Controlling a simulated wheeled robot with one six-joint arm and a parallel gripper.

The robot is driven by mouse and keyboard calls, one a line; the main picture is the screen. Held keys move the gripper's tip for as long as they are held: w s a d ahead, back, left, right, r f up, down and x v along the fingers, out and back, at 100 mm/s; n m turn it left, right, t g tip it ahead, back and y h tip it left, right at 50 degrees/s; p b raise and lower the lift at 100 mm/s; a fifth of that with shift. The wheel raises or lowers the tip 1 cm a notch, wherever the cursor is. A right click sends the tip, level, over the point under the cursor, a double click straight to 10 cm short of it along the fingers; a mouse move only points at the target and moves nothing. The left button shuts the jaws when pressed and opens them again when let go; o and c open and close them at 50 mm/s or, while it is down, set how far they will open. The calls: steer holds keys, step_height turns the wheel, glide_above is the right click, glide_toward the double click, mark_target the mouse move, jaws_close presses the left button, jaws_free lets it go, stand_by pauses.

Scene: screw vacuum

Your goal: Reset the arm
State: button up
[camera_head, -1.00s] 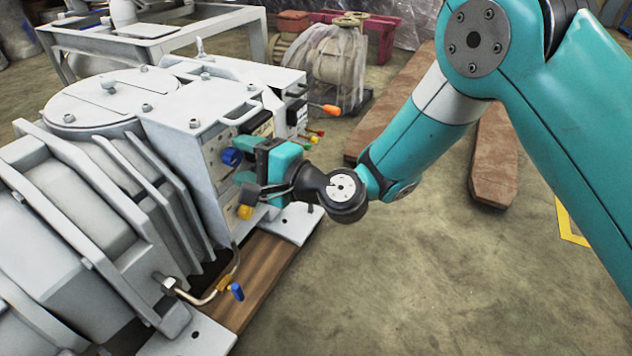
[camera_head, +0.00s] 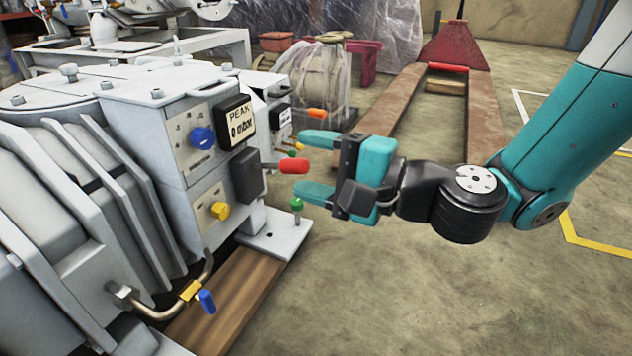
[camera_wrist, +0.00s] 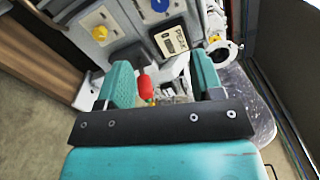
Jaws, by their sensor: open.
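My gripper (camera_head: 318,165) is open and empty in the head view, pointing left towards the grey vacuum machine (camera_head: 160,110). Its two teal fingers stand apart, just right of a red-tipped lever (camera_head: 292,166) on the machine's control box. The lever tip looks clear of the fingers. In the wrist view my gripper (camera_wrist: 160,85) shows both fingers spread, with the red lever tip (camera_wrist: 145,84) between them in the picture, farther off. My arm reaches in from the right.
The machine's panel has a blue knob (camera_head: 202,138), a yellow knob (camera_head: 220,211) and a PEAK display (camera_head: 237,121). An orange-tipped lever (camera_head: 316,113) and a green-topped valve (camera_head: 297,205) are close by. A pallet jack (camera_head: 455,55) stands behind. The floor at front right is clear.

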steer(key=shift+d, duration=0.1)
steer(key=s+d+r+n+g+h+p, duration=0.1)
steer(key=s+r+n+g+h+p, duration=0.15)
steer(key=s+r+n+p, duration=0.35)
steer(key=s+d+r+n+g+h+p, duration=0.1)
steer(key=s+r+n+g+p, duration=0.3)
steer(key=r+p, duration=0.45)
steer(key=s+d+r+n+h+p, duration=0.2)
steer(key=d+r+h+p, duration=0.3)
steer(key=d+r+p, duration=0.25)
steer(key=s+d+r+n+h+p, duration=0.2)
steer(key=s+d+r+h+p, duration=0.15)
steer(key=d+r+p, duration=0.45)
step_height(320, 180, up, 32)
steer(key=w+p, duration=0.1)
steer(key=p, duration=3.4)
steer(key=shift+a+r+p, duration=0.25)
steer(key=shift+a+p, duration=0.05)
steer(key=shift+a, duration=0.1)
